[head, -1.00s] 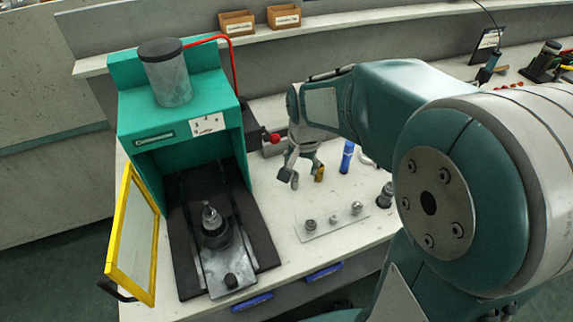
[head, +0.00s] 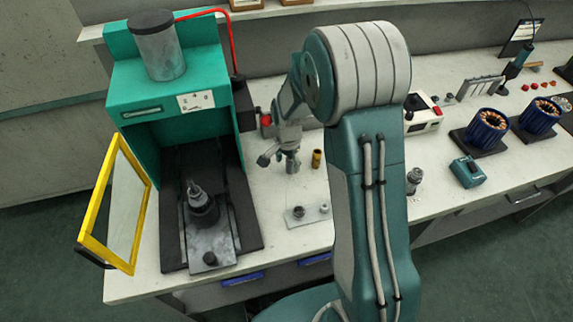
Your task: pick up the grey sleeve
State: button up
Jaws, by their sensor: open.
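I cannot tell for sure which part is the grey sleeve. Small grey metal parts (head: 298,212) stand on a pale plate (head: 303,222) at the front of the bench, partly hidden by my arm. Another grey cylindrical part (head: 414,177) stands on the bench just right of my arm. My gripper (head: 279,163) is open and empty, pointing down above the bench between the green press and a brass cylinder (head: 317,158). It is behind the plate in the picture, apart from these parts.
The green press (head: 170,95) stands at left with its yellow-framed door (head: 115,205) swung open. A dark stepped part (head: 202,207) sits on its slide. Blue-sided motor stators (head: 487,127) and a teal box (head: 467,171) stand at right. The front-left bench strip is clear.

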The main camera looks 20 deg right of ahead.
jog(key=shift+d+f, duration=0.8)
jog(key=shift+f, duration=0.25)
jog(key=shift+a, duration=0.4)
jog(key=shift+c, duration=0.2)
jog(key=shift+a, duration=0.4)
jog(key=c, duration=0.9)
jog(key=shift+d, duration=0.5)
notch_tip(320, 180, up, 8)
jog(key=s, duration=1.2)
jog(key=s+f, duration=0.1)
jog(key=s, duration=0.5)
jog(key=shift+a, duration=0.2)
